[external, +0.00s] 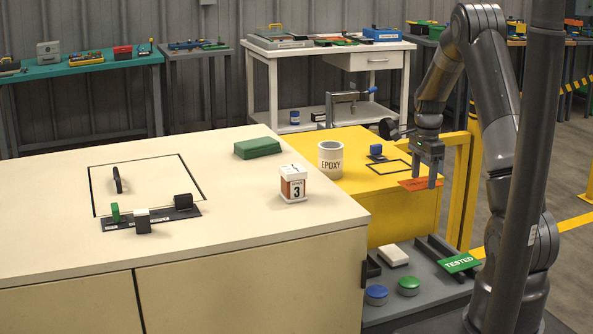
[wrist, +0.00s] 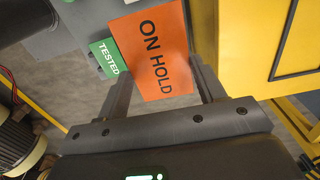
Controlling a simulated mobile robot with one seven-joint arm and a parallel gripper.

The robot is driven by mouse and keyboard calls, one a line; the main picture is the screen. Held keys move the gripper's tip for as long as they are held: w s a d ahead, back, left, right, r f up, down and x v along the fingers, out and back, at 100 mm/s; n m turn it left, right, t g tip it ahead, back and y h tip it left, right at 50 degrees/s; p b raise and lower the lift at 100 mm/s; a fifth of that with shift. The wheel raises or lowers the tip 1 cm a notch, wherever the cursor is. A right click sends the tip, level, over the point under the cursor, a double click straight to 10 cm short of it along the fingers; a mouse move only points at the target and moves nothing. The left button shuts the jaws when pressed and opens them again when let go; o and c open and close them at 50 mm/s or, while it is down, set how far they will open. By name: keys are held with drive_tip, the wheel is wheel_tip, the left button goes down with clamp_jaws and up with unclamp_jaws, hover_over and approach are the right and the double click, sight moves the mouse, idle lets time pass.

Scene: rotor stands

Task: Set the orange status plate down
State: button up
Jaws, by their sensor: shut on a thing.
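The orange status plate (external: 422,186) is held between the fingers of my gripper (external: 425,178), near the right front edge of the yellow cabinet top (external: 365,190). In the wrist view the plate (wrist: 153,50) reads "ON HOLD" and spans between the two fingers of my gripper (wrist: 166,92). A green plate reading "TESTED" (external: 460,263) is on the low grey shelf (external: 415,294) below. In the wrist view the green plate (wrist: 104,58) is partly covered by the orange one.
A yellow post frame (external: 467,190) rises right of the cabinet. Blue (external: 376,294) and green (external: 409,285) round caps sit on the shelf.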

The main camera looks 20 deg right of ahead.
drive_tip(key=w+a+r, duration=0.3)
drive_tip(key=a+r, duration=0.2)
drive_tip(key=a, duration=0.4)
drive_tip(key=w+a+r, duration=0.3)
drive_tip(key=a+r, duration=0.1)
drive_tip(key=a, duration=0.6)
drive_tip(key=s+a+r, duration=0.1)
drive_tip(key=a+r, duration=0.4)
drive_tip(key=a, duration=0.4)
drive_tip(key=s+a+r, duration=0.2)
drive_tip(key=a+r, duration=0.3)
drive_tip(key=a, duration=0.5)
hover_over(243, 179)
drive_tip(key=f, duration=0.4)
drive_tip(key=d+f, duration=0.1)
drive_tip(key=f, duration=0.1)
drive_tip(key=shift+s+f, duration=0.1)
drive_tip(key=shift+f, duration=0.05)
drive_tip(key=shift+a+f, duration=0.35)
drive_tip(key=shift+a, duration=0.2)
drive_tip(key=shift+f, duration=1.95)
drive_tip(key=shift+f, duration=0.15)
drive_tip(key=o, duration=1)
